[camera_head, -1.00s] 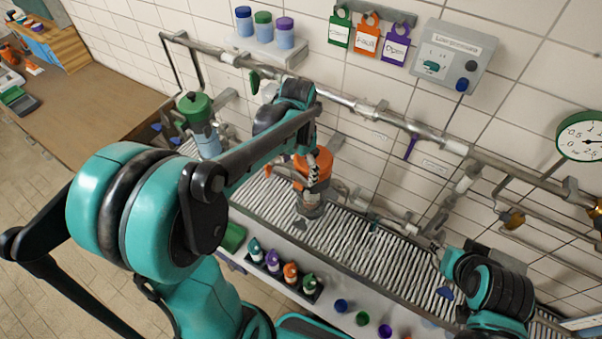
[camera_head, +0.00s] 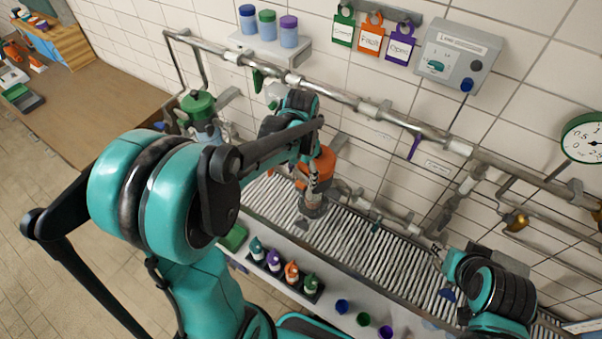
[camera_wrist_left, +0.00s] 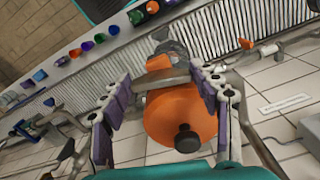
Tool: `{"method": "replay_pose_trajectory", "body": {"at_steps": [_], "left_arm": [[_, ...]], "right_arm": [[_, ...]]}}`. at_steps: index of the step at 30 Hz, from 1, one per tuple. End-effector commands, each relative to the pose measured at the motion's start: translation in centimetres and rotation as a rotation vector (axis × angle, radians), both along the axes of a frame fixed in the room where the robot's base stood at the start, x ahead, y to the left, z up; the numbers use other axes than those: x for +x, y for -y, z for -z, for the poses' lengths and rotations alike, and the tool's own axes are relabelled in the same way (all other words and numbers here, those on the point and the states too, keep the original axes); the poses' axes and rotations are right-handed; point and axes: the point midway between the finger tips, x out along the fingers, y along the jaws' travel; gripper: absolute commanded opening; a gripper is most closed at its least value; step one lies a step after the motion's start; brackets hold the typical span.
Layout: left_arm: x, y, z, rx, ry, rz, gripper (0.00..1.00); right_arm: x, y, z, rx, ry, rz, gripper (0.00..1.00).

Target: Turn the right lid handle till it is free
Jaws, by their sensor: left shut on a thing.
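The orange lid (camera_head: 322,164) tops the right-hand housing behind the grated ledge; in the left wrist view the orange lid (camera_wrist_left: 180,118) shows large, with a dark knob. A grey bar handle (camera_wrist_left: 163,77) crosses it. My left gripper (camera_wrist_left: 161,72) has its purple-padded fingers at the two ends of this bar, shut on it. In the head view the left gripper (camera_head: 314,183) is small and partly hidden by my arm. My right gripper (camera_head: 438,250) is low at the right, away from the lid, its fingers too small to read.
A green-topped housing (camera_head: 198,106) stands to the left. A pipe (camera_head: 340,95) runs along the wall above. A black rack (camera_head: 283,272) of small bottles and several coloured cups (camera_head: 342,306) stand on the front ledge. A gauge (camera_head: 584,138) is at the right.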

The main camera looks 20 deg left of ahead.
Motion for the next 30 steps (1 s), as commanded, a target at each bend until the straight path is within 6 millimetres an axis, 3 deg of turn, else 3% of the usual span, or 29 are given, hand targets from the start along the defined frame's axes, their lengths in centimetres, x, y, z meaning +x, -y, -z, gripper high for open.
{"method": "replay_pose_trajectory", "body": {"at_steps": [11,12,14,25,30], "left_arm": [[0.0,0.0,0.0,0.0,0.0,-0.073,0.33],[0.0,0.0,0.0,0.0,0.0,-0.072,0.67],[0.0,0.0,0.0,0.0,0.0,-0.072,0.83],[0.0,0.0,-0.3,0.0,0.0,-0.071,0.83],[0.0,0.0,-2.6,0.0,0.0,-0.07,0.83]], "right_arm": [[0.0,0.0,0.3,0.0,0.0,0.0,0.4],[0.0,0.0,0.3,0.0,0.0,0.0,0.4],[0.0,0.0,0.3,0.0,0.0,0.0,0.4],[0.0,0.0,0.3,0.0,0.0,0.0,0.4],[0.0,0.0,0.3,0.0,0.0,0.0,0.4]]}}
